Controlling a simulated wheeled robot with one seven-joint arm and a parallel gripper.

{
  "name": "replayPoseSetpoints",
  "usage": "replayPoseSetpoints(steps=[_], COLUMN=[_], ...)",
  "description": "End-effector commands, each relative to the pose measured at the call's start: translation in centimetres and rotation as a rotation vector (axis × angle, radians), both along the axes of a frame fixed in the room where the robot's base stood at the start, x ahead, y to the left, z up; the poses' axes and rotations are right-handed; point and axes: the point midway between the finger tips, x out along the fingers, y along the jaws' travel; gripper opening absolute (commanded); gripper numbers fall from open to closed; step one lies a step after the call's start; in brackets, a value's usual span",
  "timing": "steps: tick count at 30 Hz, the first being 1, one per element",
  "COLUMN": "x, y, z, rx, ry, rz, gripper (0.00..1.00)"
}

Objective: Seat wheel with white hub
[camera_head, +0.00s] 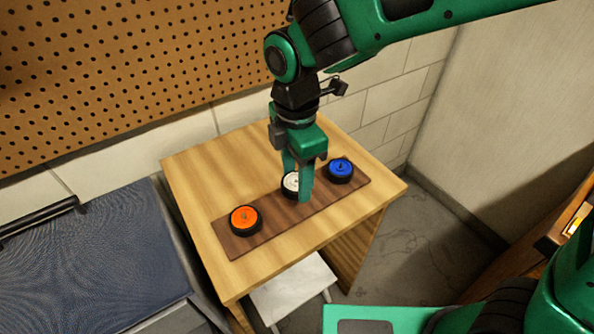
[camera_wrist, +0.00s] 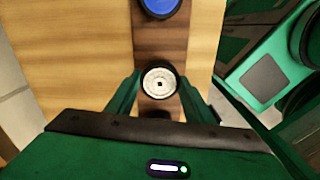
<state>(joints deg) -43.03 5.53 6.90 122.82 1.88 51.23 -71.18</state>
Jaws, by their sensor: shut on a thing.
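The wheel with the white hub (camera_head: 290,182) is on the dark wooden strip (camera_head: 268,222), in the middle of a row of wheels. It also shows in the wrist view (camera_wrist: 160,83), between my two fingers. My gripper (camera_head: 297,190) points down and is shut on this wheel, one finger on each side of the tyre. The near finger hides part of the wheel in the head view. I cannot tell whether the wheel touches the strip or is slightly lifted.
The orange-hubbed wheel (camera_head: 245,219) sits left on the strip and the blue-hubbed wheel (camera_head: 340,170) sits right; both show a small peg at the centre. The light wooden table (camera_head: 190,175) is otherwise clear. A pegboard (camera_head: 130,70) wall stands behind. A dark-topped cabinet (camera_head: 90,260) is at left.

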Motion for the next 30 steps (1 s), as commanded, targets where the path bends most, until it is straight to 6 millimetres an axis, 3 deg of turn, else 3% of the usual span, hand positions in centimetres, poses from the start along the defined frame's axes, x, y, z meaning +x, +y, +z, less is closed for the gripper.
replayPoseSetpoints(steps=[30], x=[0.0], y=[0.0], z=[-2.2], rx=[0.0], ry=[0.0], rz=[0.0], gripper=[0.26])
